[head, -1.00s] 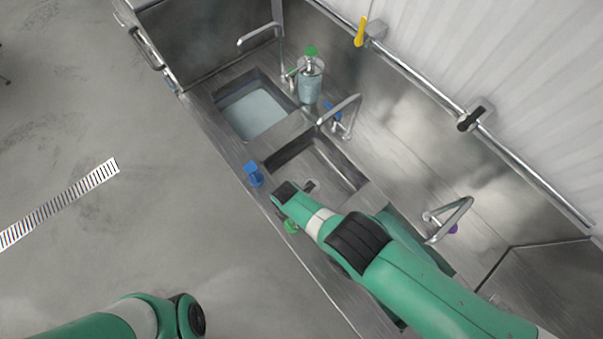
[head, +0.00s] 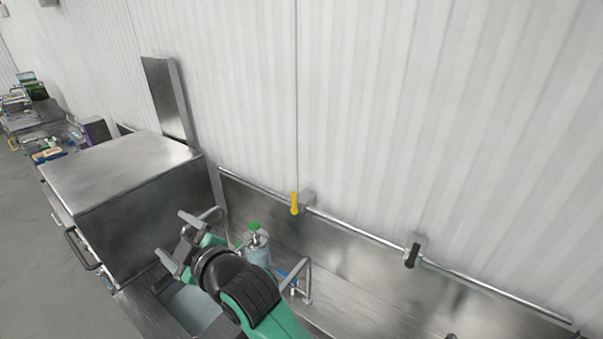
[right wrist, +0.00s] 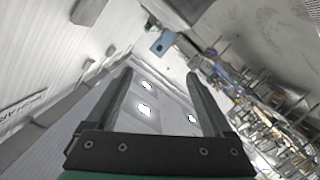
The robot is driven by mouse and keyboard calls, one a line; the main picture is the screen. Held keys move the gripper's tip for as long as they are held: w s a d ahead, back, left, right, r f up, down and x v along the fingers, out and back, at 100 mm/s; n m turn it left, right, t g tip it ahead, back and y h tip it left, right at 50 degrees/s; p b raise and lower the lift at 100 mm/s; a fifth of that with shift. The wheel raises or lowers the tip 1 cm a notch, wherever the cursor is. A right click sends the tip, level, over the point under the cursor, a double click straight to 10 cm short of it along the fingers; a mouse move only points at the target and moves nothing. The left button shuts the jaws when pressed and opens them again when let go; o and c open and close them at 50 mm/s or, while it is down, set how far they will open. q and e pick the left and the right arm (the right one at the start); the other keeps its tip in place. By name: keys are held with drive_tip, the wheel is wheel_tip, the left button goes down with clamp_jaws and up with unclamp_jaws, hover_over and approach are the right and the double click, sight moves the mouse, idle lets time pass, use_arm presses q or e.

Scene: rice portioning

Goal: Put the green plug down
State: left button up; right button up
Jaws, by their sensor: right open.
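My right gripper (head: 178,241) is raised above the sink counter's left end, in front of the big steel box. Its two fingers are spread, and in the right wrist view the gap between the fingertips (right wrist: 161,73) is empty. I cannot make out the green plug in either view. The lower part of the counter is out of frame or behind my right arm. The left sink basin (head: 188,314) shows partly below the gripper. My left gripper is not in view.
A soap bottle (head: 257,252) with a green top stands just right of the gripper. A faucet (head: 306,280) and a small blue item are beside it. A steel box (head: 130,220) stands at left. A wall rail (head: 365,232) carries yellow and black handles.

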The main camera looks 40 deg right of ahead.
drive_tip(key=s+d+r+m+t, duration=0.25)
drive_tip(key=s+r, duration=0.25)
drive_tip(key=r, duration=0.3)
drive_tip(key=s+d+r+m+t, duration=0.1)
drive_tip(key=s+d+r+t, duration=0.15)
drive_tip(key=s+r, duration=0.45)
drive_tip(key=s+d+r+m+t, duration=0.2)
drive_tip(key=s+r+t, duration=0.15)
drive_tip(key=r, duration=0.65)
drive_tip(key=s+d+r+m+t, duration=0.2)
drive_tip(key=s+r, duration=0.3)
drive_tip(key=s, duration=0.5)
drive_tip(key=shift+s+r+m+t+h, duration=0.25)
drive_tip(key=shift+r+m+t+h, duration=0.15)
drive_tip(key=shift+t, duration=0.25)
drive_tip(key=shift+o, duration=1.1)
drive_tip(key=shift+d, duration=0.1)
